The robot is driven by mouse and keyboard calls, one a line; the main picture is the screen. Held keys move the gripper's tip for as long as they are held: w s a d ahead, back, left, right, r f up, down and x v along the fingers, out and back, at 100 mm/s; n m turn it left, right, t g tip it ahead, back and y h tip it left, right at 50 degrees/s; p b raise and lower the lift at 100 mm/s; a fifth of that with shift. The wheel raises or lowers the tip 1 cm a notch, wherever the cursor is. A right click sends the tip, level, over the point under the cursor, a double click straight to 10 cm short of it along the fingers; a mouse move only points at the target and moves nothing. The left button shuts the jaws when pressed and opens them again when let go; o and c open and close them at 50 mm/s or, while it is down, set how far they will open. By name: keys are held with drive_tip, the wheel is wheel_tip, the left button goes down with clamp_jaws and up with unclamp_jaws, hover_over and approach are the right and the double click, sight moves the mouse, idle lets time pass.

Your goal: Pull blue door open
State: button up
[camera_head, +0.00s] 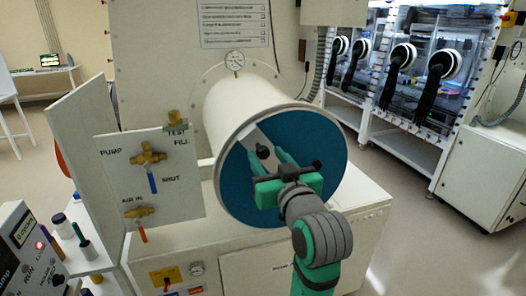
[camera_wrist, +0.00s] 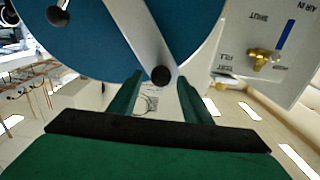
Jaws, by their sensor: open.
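The blue door (camera_head: 238,185) is a round disc at the near end of a white cylinder and looks closed against its rim. A pale bar (camera_head: 256,139) crosses it, with a dark knob (camera_head: 262,152) on it. My green gripper (camera_head: 272,165) is in front of the door and hides its middle. In the wrist view the blue door (camera_wrist: 95,45) fills the top, and a black knob (camera_wrist: 160,76) on the bar (camera_wrist: 143,35) appears between the tips of my open gripper (camera_wrist: 158,84). I cannot tell whether the fingers touch it.
A white valve panel (camera_head: 185,190) with brass valves (camera_head: 147,156) stands left of the door. The white cylinder (camera_head: 238,108) carries a gauge (camera_head: 234,60). A white cabinet (camera_head: 360,200) is below right. Gloveboxes (camera_head: 420,75) stand behind at the right, with open floor (camera_head: 400,205) before them.

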sight(265, 154)
drive_tip(key=shift+x, duration=1.75)
clamp_jaws()
